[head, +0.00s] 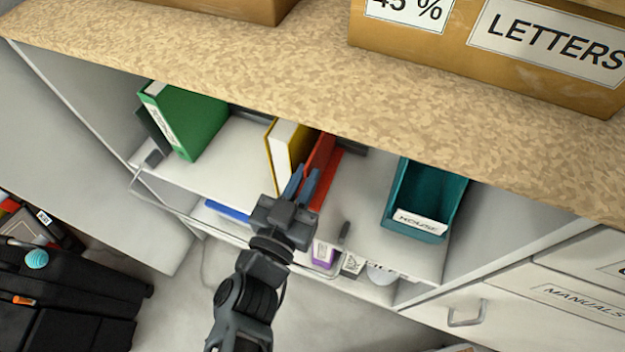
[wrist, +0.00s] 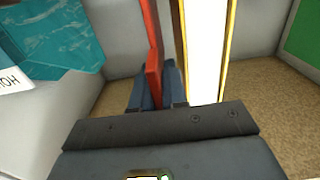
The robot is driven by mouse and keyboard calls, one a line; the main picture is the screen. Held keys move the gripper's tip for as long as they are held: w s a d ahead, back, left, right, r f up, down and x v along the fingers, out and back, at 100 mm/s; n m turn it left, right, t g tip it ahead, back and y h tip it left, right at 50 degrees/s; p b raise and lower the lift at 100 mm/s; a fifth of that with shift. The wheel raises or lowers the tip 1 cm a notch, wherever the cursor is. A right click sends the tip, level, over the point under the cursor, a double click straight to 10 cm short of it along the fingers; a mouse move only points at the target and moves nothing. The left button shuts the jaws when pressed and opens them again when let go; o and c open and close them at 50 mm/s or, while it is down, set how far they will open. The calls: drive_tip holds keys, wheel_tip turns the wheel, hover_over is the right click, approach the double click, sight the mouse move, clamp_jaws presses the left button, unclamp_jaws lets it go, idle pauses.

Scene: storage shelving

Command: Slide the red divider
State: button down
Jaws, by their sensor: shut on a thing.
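The red divider (head: 322,160) stands upright on the shelf, just right of a yellow and white binder (head: 287,142) in the head view. My gripper (head: 302,177) reaches in from the front and is shut on the front edge of the divider. In the wrist view the red divider (wrist: 153,40) runs down between the two blue fingers (wrist: 157,82). The yellow and white binder (wrist: 206,50) is close beside the fingers there. The divider's lower part is hidden by the fingers and wrist.
A green binder (head: 190,120) stands at the shelf's left. A teal bin (head: 425,195) labelled HOUSE stands at the right. Bare shelf (head: 365,190) shows between divider and bin. The speckled top board (head: 230,75) overhangs the shelf. A wire rail (head: 165,205) crosses in front.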

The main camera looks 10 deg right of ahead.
drive_tip(key=c, duration=1.2)
unclamp_jaws()
drive_tip(key=shift+c, duration=0.2)
drive_tip(key=v, duration=0.8)
drive_tip(key=shift+f, duration=0.1)
